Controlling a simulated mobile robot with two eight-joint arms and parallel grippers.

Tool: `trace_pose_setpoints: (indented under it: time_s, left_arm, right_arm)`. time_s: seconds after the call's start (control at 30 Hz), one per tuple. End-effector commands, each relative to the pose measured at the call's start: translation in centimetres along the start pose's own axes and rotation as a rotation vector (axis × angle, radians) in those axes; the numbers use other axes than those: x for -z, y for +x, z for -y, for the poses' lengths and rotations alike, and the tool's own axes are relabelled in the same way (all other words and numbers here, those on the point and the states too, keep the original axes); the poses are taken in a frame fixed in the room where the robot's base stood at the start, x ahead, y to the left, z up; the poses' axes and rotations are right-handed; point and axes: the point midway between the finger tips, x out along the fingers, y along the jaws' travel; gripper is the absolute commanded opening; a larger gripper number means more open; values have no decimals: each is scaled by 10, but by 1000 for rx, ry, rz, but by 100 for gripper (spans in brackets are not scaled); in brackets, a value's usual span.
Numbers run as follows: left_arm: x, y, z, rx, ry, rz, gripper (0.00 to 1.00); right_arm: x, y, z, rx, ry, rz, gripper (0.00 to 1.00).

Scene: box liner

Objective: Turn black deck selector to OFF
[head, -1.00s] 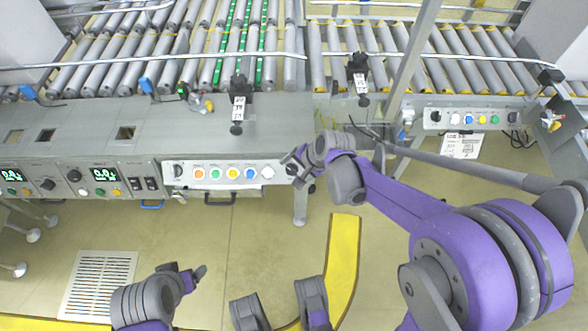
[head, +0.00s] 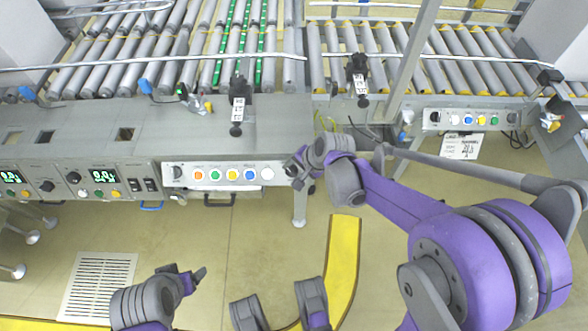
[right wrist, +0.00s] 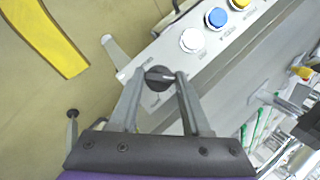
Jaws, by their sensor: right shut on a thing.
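The black deck selector (right wrist: 158,78) is a round black knob at the end of the grey button panel (right wrist: 222,52) in the right wrist view. A light pointer mark on it faces right in that view. My right gripper (right wrist: 158,75) is shut on the knob, one finger on each side. In the head view my right gripper (head: 296,171) is at the right end of the panel and covers the knob. My left gripper (head: 188,273) is low in the head view, away from the panel; its finger gap is unclear.
White (head: 267,174), blue (head: 249,174) and other coloured buttons sit in a row left of the knob. Another black selector (head: 177,172) is at the panel's left end. A second button panel (head: 470,119) is at the right. The floor in front is open.

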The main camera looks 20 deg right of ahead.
Motion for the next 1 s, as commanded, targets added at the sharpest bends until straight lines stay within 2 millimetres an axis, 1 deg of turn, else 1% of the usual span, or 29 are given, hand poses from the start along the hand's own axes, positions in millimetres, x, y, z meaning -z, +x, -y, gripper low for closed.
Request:
trace_pose_setpoints:
  time_s: [0.27,0.7,1.0]
  left_arm:
    - [-1,4,0,0,0,1,78]
    - [-4,16,0,0,0,5,78]
    - [-6,25,0,0,0,7,78]
  right_arm:
    - [0,0,-2,67,108,-1,0]
    - [-1,2,-6,259,417,-1,0]
    - [-2,2,-7,359,576,-1,0]
